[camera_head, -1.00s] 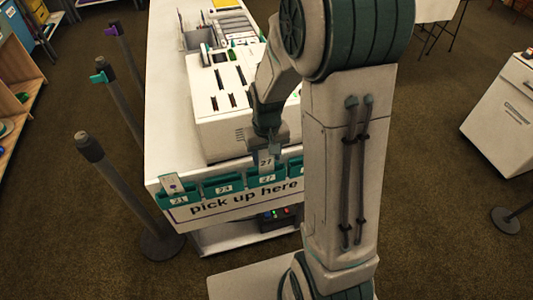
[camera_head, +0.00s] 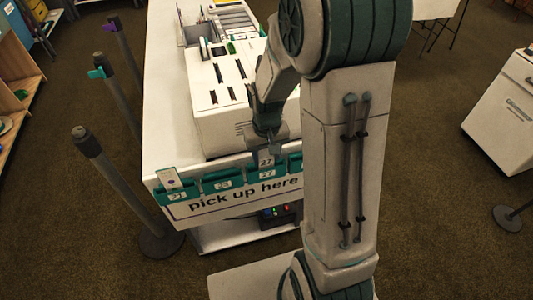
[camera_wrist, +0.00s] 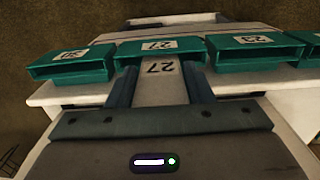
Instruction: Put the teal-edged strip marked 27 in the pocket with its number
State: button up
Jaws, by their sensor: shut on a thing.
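The pale strip marked 27 (camera_wrist: 160,88) is held upright between the two fingers of my gripper (camera_head: 268,146). Its teal edge cannot be made out. In the wrist view its far end meets the mouth of the teal pocket labelled 27 (camera_wrist: 160,46). In the head view the strip's number (camera_head: 266,161) shows just above that pocket's label (camera_head: 266,174). The strip's lower end is hidden, and I cannot tell how deep it sits. My gripper is shut on the strip, directly above the pocket row.
Teal pockets flank it: one labelled 21 (camera_head: 177,195) holds a card, another (camera_head: 222,184) looks empty. The white counter (camera_head: 170,120) carries a slotted white box (camera_head: 220,95). Dark posts (camera_head: 112,175) stand to the left. A "pick up here" sign hangs below the pockets.

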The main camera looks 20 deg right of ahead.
jog(key=o, duration=0.7)
notch_tip(320, 180, up, 14)
jog(key=shift+f, duration=0.1)
dwell(0.8)
